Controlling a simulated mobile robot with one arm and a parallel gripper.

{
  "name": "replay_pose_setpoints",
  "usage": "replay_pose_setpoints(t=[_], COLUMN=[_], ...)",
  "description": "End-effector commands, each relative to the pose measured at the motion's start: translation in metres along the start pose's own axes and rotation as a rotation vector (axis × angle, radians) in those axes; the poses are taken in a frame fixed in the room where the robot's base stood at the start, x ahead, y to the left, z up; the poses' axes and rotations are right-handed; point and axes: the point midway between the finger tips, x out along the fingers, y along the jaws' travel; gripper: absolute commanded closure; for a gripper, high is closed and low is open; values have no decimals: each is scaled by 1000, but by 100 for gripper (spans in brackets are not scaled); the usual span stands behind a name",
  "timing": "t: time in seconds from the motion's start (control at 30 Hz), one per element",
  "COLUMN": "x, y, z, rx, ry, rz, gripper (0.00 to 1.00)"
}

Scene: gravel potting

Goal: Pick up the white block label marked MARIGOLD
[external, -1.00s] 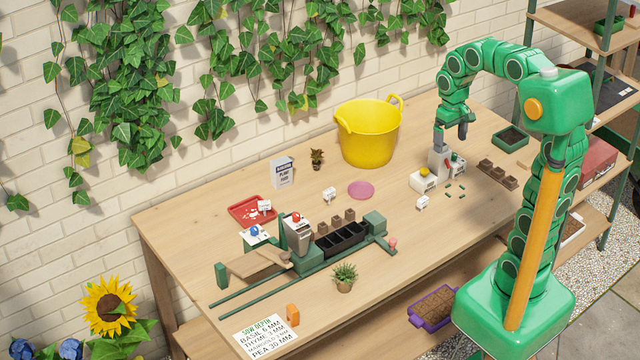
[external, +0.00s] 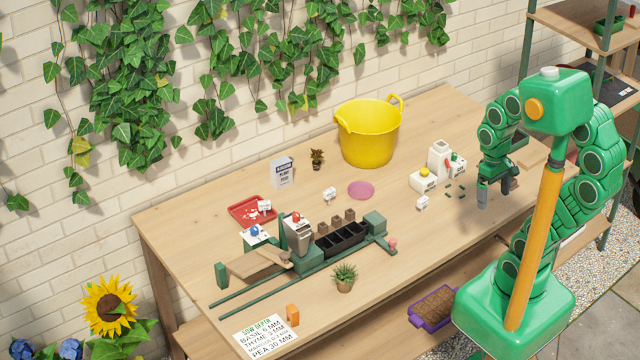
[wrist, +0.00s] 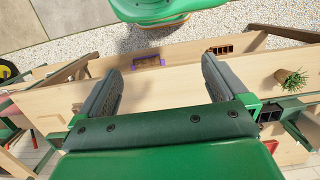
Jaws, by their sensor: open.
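Small white block labels stand on the wooden table: one (external: 422,203) at the right, one (external: 329,194) near the pink disc, and one (external: 264,206) at the red tray. Their lettering is too small to read, so I cannot tell which is marked MARIGOLD. My gripper (external: 485,200) hangs to the right of the right-hand label, apart from it, near the table's front edge. In the wrist view my gripper (wrist: 160,75) is open, with nothing between its fingers. No label shows in the wrist view.
A white dispenser (external: 439,156) and a white box with a yellow knob (external: 424,181) stand behind the right label. A yellow tub (external: 369,138) is farther back. A green seeding rig (external: 310,258) and small plant (external: 344,277) are left. The table between rig and right label is fairly clear.

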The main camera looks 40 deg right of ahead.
Motion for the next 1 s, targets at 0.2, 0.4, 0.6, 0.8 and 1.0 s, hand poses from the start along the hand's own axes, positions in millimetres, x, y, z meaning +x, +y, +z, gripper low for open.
replay_pose_setpoints(t=[0.2, 0.4, 0.6, 0.8, 1.0], x=[0, 0, -6, -32, -50], y=[0, 0, 0, 0, -1], z=[0, 0, 0, 3, 6], rx=[0, 0, 0, 0, 10], ry=[-1, -1, 0, 5, -2], rz=[0, 0, 0, 0, -8], gripper=[31, 33, 33, 33, 33])
